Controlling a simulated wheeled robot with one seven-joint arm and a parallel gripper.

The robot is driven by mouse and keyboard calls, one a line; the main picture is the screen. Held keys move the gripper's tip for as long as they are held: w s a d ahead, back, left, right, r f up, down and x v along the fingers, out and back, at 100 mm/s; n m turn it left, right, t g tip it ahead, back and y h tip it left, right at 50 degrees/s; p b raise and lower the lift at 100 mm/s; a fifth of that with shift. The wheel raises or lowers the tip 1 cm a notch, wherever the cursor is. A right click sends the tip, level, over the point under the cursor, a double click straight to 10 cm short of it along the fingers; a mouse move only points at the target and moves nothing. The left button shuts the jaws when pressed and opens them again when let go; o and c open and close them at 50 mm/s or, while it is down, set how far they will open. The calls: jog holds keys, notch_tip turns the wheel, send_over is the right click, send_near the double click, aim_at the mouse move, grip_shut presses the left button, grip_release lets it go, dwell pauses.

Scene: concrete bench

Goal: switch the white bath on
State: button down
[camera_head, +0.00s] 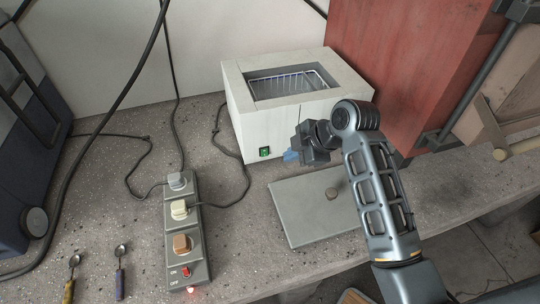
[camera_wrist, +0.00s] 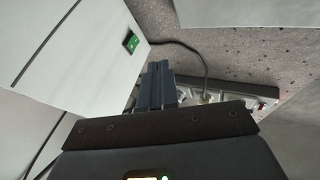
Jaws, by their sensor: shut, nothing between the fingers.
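The white bath (camera_head: 240,115) stands at the back of the bench, its open top showing a wire rack. A small green switch (camera_head: 264,151) sits low on its front face; it also shows in the wrist view (camera_wrist: 132,42). I cannot tell which way its rocker is pressed. My gripper (camera_head: 290,156) is shut and empty in front of the bath, to the right of the switch. In the wrist view the closed fingers (camera_wrist: 158,85) are below and right of the switch, apparently apart from it.
A power strip (camera_head: 196,268) with several plugs and a red switch (camera_head: 186,272) lies left; a red light glows at its end. A grey lid (camera_head: 300,215) with a knob lies before the bath. Cables cross the left bench. Two spoons (camera_head: 120,273) lie front left.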

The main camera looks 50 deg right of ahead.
aim_at(264, 152)
jog(key=x, duration=0.9)
jog(key=shift+f, duration=0.1)
jog(key=w, duration=0.1)
jog(key=d, duration=0.1)
jog(key=w+p, duration=0.1)
jog(key=shift+w+d+f, duration=0.25)
jog(key=shift+w+d, duration=0.1)
jog(key=shift+w+d+f, duration=0.1)
jog(key=shift+w+d, duration=0.15)
jog(key=shift+w, duration=0.1)
jog(key=shift+w+f+b, duration=0.15)
jog(key=shift+f+b, duration=0.15)
jog(key=shift+b, duration=0.35)
jog(key=shift+d+r, duration=0.1)
jog(key=shift+r, duration=0.2)
